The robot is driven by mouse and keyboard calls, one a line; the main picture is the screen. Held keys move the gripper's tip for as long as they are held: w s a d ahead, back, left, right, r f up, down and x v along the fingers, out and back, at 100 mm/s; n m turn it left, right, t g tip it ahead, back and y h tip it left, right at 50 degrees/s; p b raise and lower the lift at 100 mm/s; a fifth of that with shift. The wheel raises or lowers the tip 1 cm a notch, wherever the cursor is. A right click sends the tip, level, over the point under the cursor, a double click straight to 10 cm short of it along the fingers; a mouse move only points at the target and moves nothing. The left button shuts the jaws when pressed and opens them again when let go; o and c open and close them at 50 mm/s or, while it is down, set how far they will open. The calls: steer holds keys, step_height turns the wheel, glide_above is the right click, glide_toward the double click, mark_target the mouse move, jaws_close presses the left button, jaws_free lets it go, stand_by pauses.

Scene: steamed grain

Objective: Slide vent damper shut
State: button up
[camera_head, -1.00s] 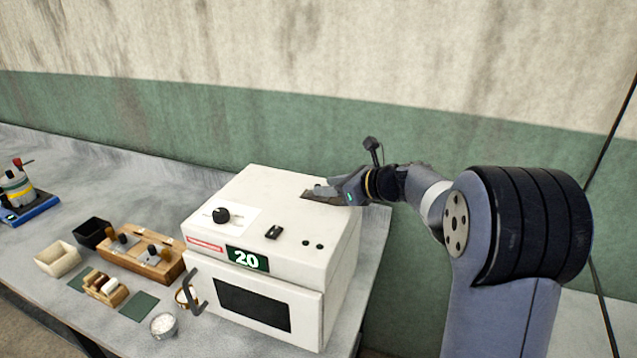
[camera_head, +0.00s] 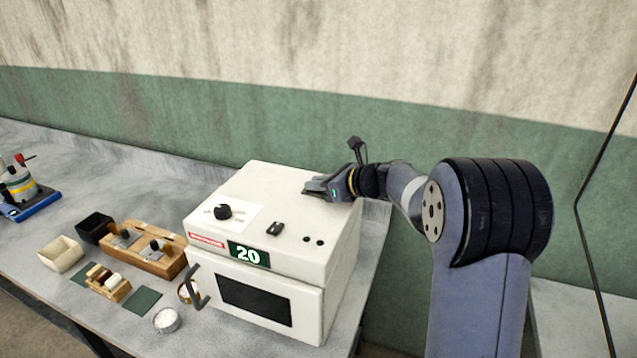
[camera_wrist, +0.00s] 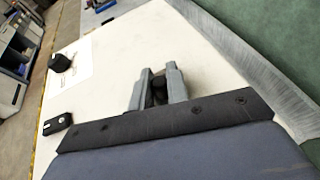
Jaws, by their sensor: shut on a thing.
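The vent damper is on top of a white oven-like box (camera_head: 330,228) with a "20" display. In the wrist view, a small dark knob (camera_wrist: 159,91) sits between the fingers, and I take it to be the damper's knob. My gripper (camera_head: 309,188) is low over the back right of the box top, its fingers pointing left. In the wrist view my gripper (camera_wrist: 158,74) is shut on the knob. The slot or plate under the knob is mostly hidden by the fingers.
A black dial (camera_head: 223,212) and a small black switch (camera_head: 275,229) are on the box top. A dark door handle (camera_head: 196,288) sticks out in front. A wooden rack (camera_head: 150,262), small bins and a glass cup (camera_head: 167,320) stand to the left. The green wall is close behind.

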jaws_close()
steer(key=d, duration=0.1)
steer(key=s+d, duration=0.1)
steer(key=d, duration=0.1)
steer(key=shift+s+d, duration=0.15)
steer(key=shift+f, duration=0.1)
steer(key=shift+o, duration=2.4)
jaws_free()
steer(key=shift+o, duration=1.1)
